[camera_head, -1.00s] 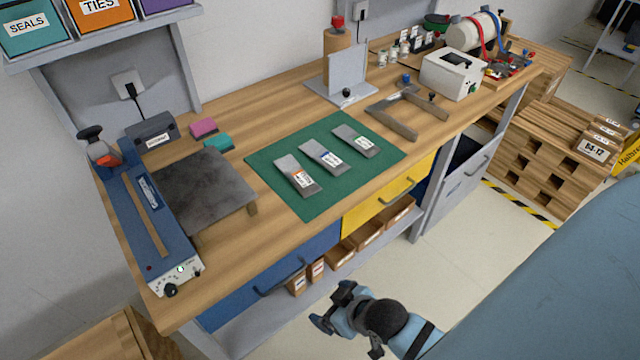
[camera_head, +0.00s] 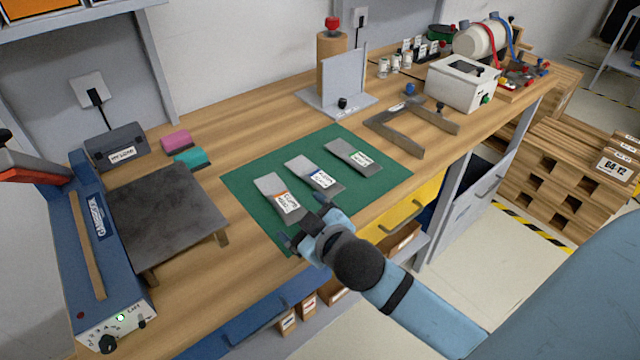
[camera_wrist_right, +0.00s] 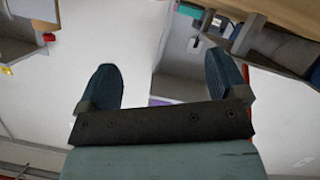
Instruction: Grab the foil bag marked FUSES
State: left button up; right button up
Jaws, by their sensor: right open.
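Three flat grey foil bags lie apart in a row on a green mat (camera_head: 240,187). The left bag (camera_head: 268,186) has a white label with orange, the middle bag (camera_head: 303,167) one with blue, and the right bag (camera_head: 345,150) one with green. The print is too small for me to tell which reads FUSES. My right gripper (camera_head: 306,222) is open at the mat's front edge, just in front of the left bag. In the right wrist view its fingers (camera_wrist_right: 162,65) are spread with nothing held. My left gripper is not in view.
A blue sealer (camera_head: 95,240) and a dark plate on legs (camera_head: 165,215) stand left of the mat. A grey metal frame (camera_head: 400,140) lies to its right, with an upright grey stand (camera_head: 343,80) behind. Drawers (camera_head: 410,215) sit below the bench's front edge.

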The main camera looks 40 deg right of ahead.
jog(key=w+a+r+n+t+y, duration=0.3)
jog(key=a+r+n+y, duration=0.1)
jog(key=r+n+y, duration=0.15)
jog(key=w+a+r+n+t+y, duration=0.2)
jog(key=w+a+r+n+y, duration=0.15)
jog(key=r, duration=0.25)
jog(key=a+r+n+g+y, duration=0.3)
jog(key=a+n+g+y, duration=0.35)
jog(key=n+y, duration=0.5)
jog(key=n+g+h, duration=1.2)
jog(key=g+h, duration=0.1)
jog(key=h, duration=0.7)
send_over(320, 177)
notch_tip(320, 177, down, 7)
jog(key=f, duration=0.7)
jog(key=shift+d+f, duration=0.25)
jog(key=shift+a+f, duration=0.15)
jog(key=shift+f, duration=1.3)
jog(key=shift+a+f, duration=0.1)
jog(key=shift+f, duration=1.35)
jog(key=c, duration=1)
jog(key=shift+r, duration=0.1)
